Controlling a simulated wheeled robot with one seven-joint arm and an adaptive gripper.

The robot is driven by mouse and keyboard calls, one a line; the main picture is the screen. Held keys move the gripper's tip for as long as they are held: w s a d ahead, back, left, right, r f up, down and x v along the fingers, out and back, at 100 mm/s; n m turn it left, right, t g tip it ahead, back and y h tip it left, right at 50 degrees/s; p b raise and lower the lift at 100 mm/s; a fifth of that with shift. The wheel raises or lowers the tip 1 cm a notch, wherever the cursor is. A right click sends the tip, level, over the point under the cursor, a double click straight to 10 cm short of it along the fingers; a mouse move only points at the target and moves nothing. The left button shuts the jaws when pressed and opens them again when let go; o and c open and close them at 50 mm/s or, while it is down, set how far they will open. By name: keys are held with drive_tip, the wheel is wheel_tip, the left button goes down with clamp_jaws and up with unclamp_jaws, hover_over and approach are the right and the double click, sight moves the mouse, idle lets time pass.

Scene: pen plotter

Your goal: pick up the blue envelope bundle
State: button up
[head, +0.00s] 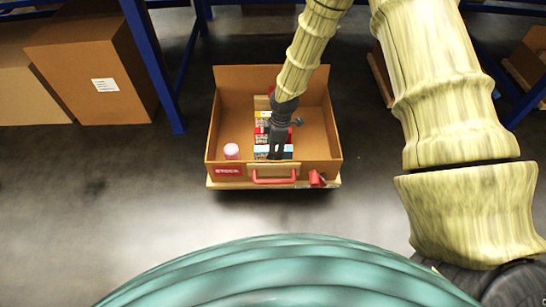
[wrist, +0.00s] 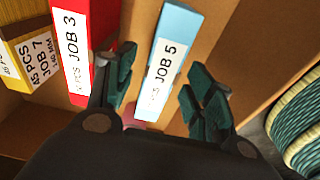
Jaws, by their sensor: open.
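The blue envelope bundle (wrist: 172,50) is a light blue block with a white label reading JOB 5. In the wrist view it stands between the two spread fingers of my gripper (wrist: 160,75). The fingers are open, with a gap visible on each side of the bundle. In the head view my gripper (head: 277,150) points down into the cardboard box (head: 229,95), over the blue bundle (head: 261,149) at the near end of the row, and covers part of it.
A red bundle (wrist: 72,50) marked JOB 3 and a yellow one (wrist: 25,50) marked JOB 7 stand beside the blue one. A pink object (head: 231,151) sits in the box's near left corner. A red handle (head: 273,180) is on the front. Blue shelf posts (head: 152,65) stand left.

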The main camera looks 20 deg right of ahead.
drive_tip(key=shift+w+a+f+b, duration=0.1)
drive_tip(key=shift+a+f+b, duration=0.15)
drive_tip(key=shift+f+b, duration=0.9)
drive_tip(key=shift+w+a+f+b, duration=0.1)
drive_tip(key=shift+a+f+b, duration=0.1)
drive_tip(key=shift+f+b, duration=0.9)
drive_tip(key=shift+f+p, duration=0.25)
drive_tip(key=shift+p, duration=0.1)
drive_tip(key=shift+c, duration=0.4)
drive_tip(key=c, duration=1.1)
drive_tip(key=shift+r, duration=0.1)
